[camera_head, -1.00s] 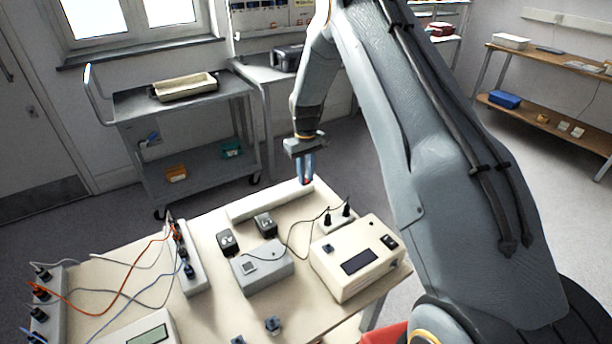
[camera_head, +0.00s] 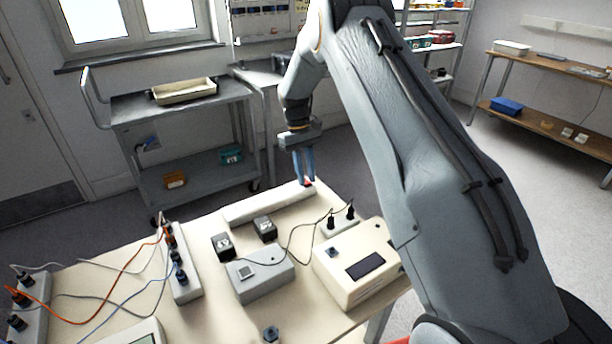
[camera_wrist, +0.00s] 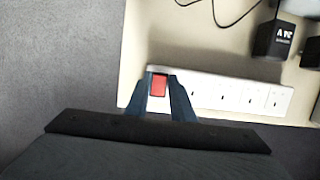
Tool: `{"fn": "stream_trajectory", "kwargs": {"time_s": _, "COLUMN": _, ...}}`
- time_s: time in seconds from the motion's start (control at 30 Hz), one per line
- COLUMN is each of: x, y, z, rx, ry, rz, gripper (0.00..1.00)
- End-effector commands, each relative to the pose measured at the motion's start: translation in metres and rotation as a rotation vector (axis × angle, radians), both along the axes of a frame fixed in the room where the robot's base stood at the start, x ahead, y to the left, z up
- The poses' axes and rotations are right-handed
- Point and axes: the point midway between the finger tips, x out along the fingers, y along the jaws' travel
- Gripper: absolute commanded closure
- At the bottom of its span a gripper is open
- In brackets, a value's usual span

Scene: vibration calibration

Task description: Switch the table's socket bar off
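The socket bar (camera_head: 265,205) is a long white strip along the far edge of the cream table. In the wrist view, the socket bar (camera_wrist: 222,94) shows a row of sockets and a red rocker switch (camera_wrist: 158,85) at its left end. My gripper (camera_head: 306,181) points down at the bar's right end in the head view. In the wrist view, my gripper (camera_wrist: 161,77) has its two blue fingers apart, with the red switch showing between them. I cannot tell whether the fingertips touch the bar, or which way the rocker is tipped.
Black adapters (camera_head: 265,228), a grey box (camera_head: 262,273) and a cream instrument (camera_head: 355,262) stand near the bar. Another socket strip (camera_head: 184,275) with plugs and cables lies to the left. A grey trolley (camera_head: 190,110) stands behind the table.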

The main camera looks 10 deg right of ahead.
Motion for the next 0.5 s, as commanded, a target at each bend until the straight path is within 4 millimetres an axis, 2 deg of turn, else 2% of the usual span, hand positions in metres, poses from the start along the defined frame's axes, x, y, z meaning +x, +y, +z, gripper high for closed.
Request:
{"fn": "stream_trajectory", "kwargs": {"time_s": 0.03, "x": 0.000, "y": 0.000, "z": 0.000, "rx": 0.000, "ry": 0.000, "rz": 0.000, "gripper": 0.69}}
{"fn": "stream_trajectory", "kwargs": {"time_s": 0.07, "x": 0.000, "y": 0.000, "z": 0.000, "rx": 0.000, "ry": 0.000, "rz": 0.000, "gripper": 0.64}}
{"fn": "stream_trajectory", "kwargs": {"time_s": 0.37, "x": 0.000, "y": 0.000, "z": 0.001, "rx": 0.000, "ry": -0.001, "rz": 0.000, "gripper": 0.64}}
{"fn": "stream_trajectory", "kwargs": {"time_s": 0.5, "x": 0.004, "y": 0.001, "z": 0.011, "rx": 0.000, "ry": -0.003, "rz": 0.000, "gripper": 0.64}}
